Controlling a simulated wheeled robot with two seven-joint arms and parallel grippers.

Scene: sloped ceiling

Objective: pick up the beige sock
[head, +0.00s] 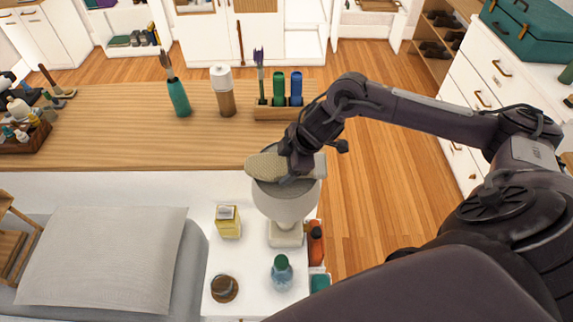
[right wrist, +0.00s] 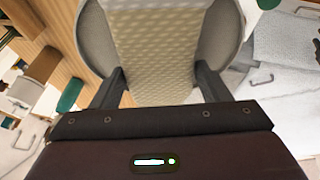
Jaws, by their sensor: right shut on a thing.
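The beige sock (head: 266,166) is a pale, dotted cloth at the top of the lamp (head: 286,205). My right gripper (head: 292,172) is shut on it, just over the lampshade's top opening. In the right wrist view the sock (right wrist: 158,45) fills the space between the two fingers (right wrist: 160,88), with the pale round shade behind it on both sides. I cannot tell whether the sock touches the shade. My left gripper is not in view.
A white side table (head: 250,290) holds the lamp, a yellow box (head: 228,222), a blue bottle (head: 282,272) and a brown jar (head: 224,288). Behind, a wooden counter (head: 130,140) carries bottles and a rack. Wooden floor is open at right.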

